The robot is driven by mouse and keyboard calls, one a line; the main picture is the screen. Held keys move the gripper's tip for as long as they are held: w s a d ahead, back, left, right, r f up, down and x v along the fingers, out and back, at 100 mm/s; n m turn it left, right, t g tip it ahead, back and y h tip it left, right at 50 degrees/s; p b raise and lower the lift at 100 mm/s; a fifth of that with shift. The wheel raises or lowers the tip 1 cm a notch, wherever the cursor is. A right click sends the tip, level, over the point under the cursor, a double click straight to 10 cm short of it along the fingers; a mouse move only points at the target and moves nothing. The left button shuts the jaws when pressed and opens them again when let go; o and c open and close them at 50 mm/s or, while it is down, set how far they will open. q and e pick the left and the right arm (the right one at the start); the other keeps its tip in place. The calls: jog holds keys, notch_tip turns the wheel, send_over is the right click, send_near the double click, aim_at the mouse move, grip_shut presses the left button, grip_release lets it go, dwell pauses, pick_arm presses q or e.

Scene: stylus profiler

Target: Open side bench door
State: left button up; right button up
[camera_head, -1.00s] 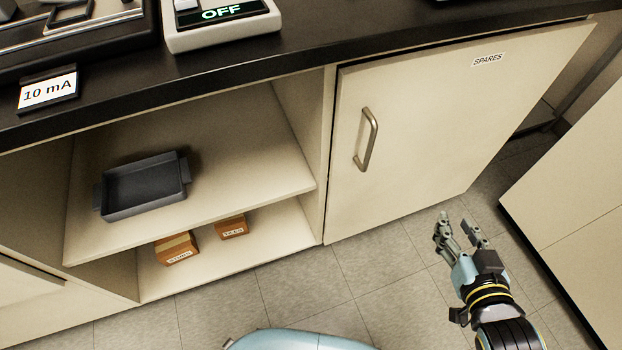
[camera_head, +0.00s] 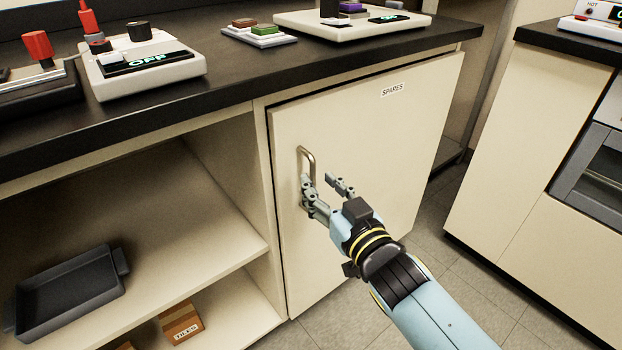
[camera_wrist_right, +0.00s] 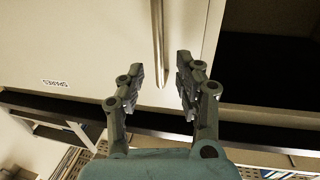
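The cream side bench door (camera_head: 400,140) with the "SPARES" label looks shut below the black worktop. Its metal bar handle (camera_head: 309,160) stands upright near the door's left edge. My right gripper (camera_head: 318,182) is at the handle, fingers apart, with one finger overlapping the bar's lower part in the head view. In the right wrist view the handle (camera_wrist_right: 157,40) runs down between the two open fingers of the gripper (camera_wrist_right: 163,75). Whether a finger touches the bar, I cannot tell. My left gripper is not in view.
Left of the door is an open shelf bay (camera_head: 235,230) with a dark tray (camera_head: 70,288) and a small box (camera_head: 182,322). Devices stand on the worktop (camera_head: 225,95) above. Another cream cabinet (camera_head: 520,150) stands to the right, with tiled floor between.

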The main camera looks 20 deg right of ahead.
aim_at(314, 178)
jog(key=shift+w+a+b, duration=0.15)
jog(key=shift+w+b, duration=0.05)
jog(key=shift+w, duration=0.8)
jog(key=shift+w+a+b, duration=0.1)
jog(key=shift+w+b, duration=0.05)
jog(key=shift+w, duration=0.8)
grip_shut()
